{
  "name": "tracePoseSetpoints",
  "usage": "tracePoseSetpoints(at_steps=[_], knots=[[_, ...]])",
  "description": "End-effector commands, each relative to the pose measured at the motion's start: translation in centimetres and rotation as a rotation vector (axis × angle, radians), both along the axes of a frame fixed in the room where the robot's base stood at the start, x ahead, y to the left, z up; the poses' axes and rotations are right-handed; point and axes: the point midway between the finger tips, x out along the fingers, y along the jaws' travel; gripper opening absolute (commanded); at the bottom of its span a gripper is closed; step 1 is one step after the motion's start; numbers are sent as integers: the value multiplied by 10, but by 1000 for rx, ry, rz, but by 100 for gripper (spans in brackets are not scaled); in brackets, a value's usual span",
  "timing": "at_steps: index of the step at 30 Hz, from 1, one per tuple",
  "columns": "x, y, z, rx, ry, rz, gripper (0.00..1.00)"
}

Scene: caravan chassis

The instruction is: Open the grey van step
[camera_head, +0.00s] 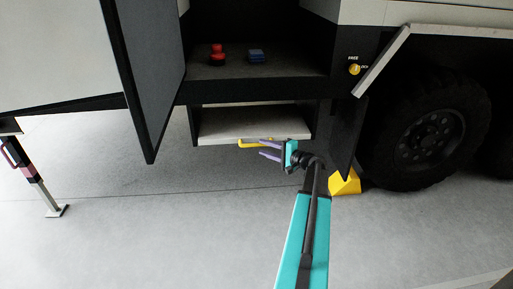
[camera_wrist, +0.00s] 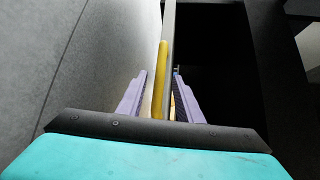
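The grey van step (camera_head: 252,124) is a pale board in the low opening under the van's doorway. A yellow handle bar (camera_head: 256,142) runs along its front edge. My gripper (camera_head: 264,148), with two purple fingers, is at the right part of this handle. In the wrist view the yellow handle (camera_wrist: 160,85) lies between the spread fingers of my gripper (camera_wrist: 160,76), with a gap visible on either side. The step's edge (camera_wrist: 168,25) runs upward beside the handle. Whether the fingertips reach past the bar is hard to tell.
An open dark door (camera_head: 150,75) hangs at the left. A dark flap (camera_head: 347,130), a yellow wheel chock (camera_head: 345,183) and a wheel (camera_head: 428,135) are at the right. A yellow knob (camera_head: 354,69) sits beside the doorway. The floor in front is clear.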

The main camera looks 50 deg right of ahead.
Motion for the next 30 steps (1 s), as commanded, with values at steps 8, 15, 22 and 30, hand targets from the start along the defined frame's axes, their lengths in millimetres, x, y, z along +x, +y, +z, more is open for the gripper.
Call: tracePoseSetpoints(at_steps=[8,15,22,30], knots=[[37,3,-7,1,0,1,32],[51,4,-8,0,0,-1,32],[52,5,-7,1,0,-1,32],[52,5,-7,1,0,-1,0]])
